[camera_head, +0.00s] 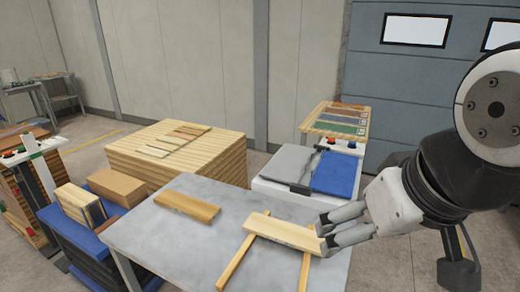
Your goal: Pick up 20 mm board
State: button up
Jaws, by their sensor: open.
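A light wooden board (283,231) lies across two thin wooden strips on the grey table (190,247). A second wooden board (187,206), a little darker, lies flat on the same table to the left. I cannot tell from the picture which board is 20 mm thick. My gripper (323,236) reaches in from the right. It is open, with its fingertips at the right end of the board on the strips. Whether they touch the board is unclear, and the fingers hide part of that end.
The two strips (238,261) run towards the table's front edge. Behind stands a large wood stack (220,152) with thin pieces on top. A white machine with a blue cover (335,174) stands close behind the table. A blue crate (85,238) holding boards is at left.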

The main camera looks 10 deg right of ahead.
aim_at(204, 212)
jog(key=j+z, duration=0.1)
jog(key=j, duration=0.3)
jog(key=k+j, duration=0.1)
jog(key=j, duration=0.3)
jog(key=i+j+z, duration=0.2)
jog(key=j+z, duration=0.2)
jog(key=j, duration=0.9)
jog(key=j+z, duration=0.45)
jog(key=j, duration=0.85)
jog(key=i+j+z, duration=0.1)
jog(key=j, duration=0.35)
jog(key=i+j+z, duration=0.1)
jog(key=j, duration=0.35)
